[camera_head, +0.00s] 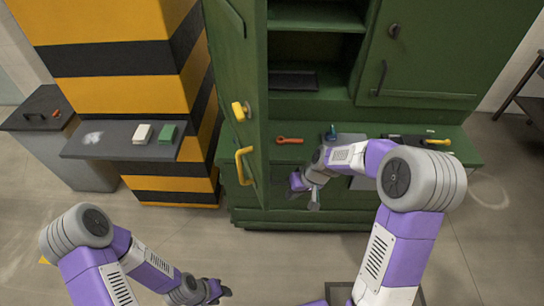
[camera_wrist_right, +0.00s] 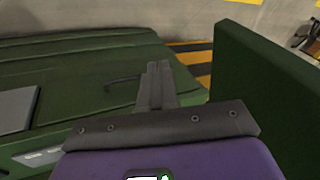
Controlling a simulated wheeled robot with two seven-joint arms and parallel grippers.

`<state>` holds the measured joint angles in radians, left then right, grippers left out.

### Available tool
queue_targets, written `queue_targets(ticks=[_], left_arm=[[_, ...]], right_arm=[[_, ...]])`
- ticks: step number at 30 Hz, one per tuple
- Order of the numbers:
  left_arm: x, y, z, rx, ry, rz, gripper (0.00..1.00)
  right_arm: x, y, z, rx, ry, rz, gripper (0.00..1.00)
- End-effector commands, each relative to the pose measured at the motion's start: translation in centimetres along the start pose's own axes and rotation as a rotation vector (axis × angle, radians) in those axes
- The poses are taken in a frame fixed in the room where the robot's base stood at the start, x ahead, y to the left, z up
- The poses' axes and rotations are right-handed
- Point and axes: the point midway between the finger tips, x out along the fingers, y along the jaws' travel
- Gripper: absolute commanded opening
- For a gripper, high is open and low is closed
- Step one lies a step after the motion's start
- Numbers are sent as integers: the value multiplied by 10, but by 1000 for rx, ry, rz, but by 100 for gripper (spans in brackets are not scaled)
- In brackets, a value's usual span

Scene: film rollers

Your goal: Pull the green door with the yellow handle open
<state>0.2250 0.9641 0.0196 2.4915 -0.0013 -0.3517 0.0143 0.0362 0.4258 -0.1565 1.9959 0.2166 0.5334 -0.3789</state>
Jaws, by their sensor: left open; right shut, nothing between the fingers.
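The green door (camera_head: 236,68) stands swung out from the green cabinet (camera_head: 350,214), with the shelves behind it exposed. Its yellow handle (camera_head: 243,166) is on the door's left face, below a yellow knob (camera_head: 240,112). My right gripper (camera_head: 297,188) is on the inner side of the door, right of the handle and apart from it. In the right wrist view its fingers (camera_wrist_right: 157,82) are shut and empty, with a green panel, apparently the door (camera_wrist_right: 268,105), to their right. My left gripper (camera_head: 221,292) is open and empty, low in front of the cabinet, away from the door.
A striped yellow and black pillar (camera_head: 110,58) stands left of the door, with a grey shelf (camera_head: 105,150) bearing a white block and a green block. An orange wrench (camera_head: 289,141) and other tools lie on the cabinet's ledge. The floor between my arms is clear.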

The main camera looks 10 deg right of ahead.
Motion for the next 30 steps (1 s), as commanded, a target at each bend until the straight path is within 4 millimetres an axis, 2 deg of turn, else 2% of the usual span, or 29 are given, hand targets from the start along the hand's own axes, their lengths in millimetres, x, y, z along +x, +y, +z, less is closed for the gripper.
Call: queue_targets(ticks=[1, 3, 6, 9, 11, 14, 17, 27, 30], left_arm=[[-4, 2, 0, 0, 0, 0, 43], [-7, 2, 0, 0, 0, 0, 43], [-9, 4, 0, 0, 1, 0, 43], [-10, 4, 0, 0, 1, 0, 43], [-11, 4, 0, 0, 1, 0, 43], [-10, 4, 0, 0, 1, 0, 43], [-8, 3, 0, 0, 1, 0, 43], [-3, 1, 0, 0, 1, 0, 43], [-3, 1, 0, 0, 1, 0, 43]], right_arm=[[-47, -9, -23, -38, 47, -27, 0], [-98, -20, -39, -91, 81, -69, 0], [-156, -34, -49, -161, 120, -122, 0], [-192, -43, -50, -210, 143, -157, 0], [-204, -46, -50, -227, 151, -170, 0], [-206, -49, -50, -241, 152, -179, 0], [-194, -52, -51, -241, 149, -181, 0], [-123, -65, -60, -238, 147, -179, 0], [-109, -73, -61, -242, 149, -179, 0]])
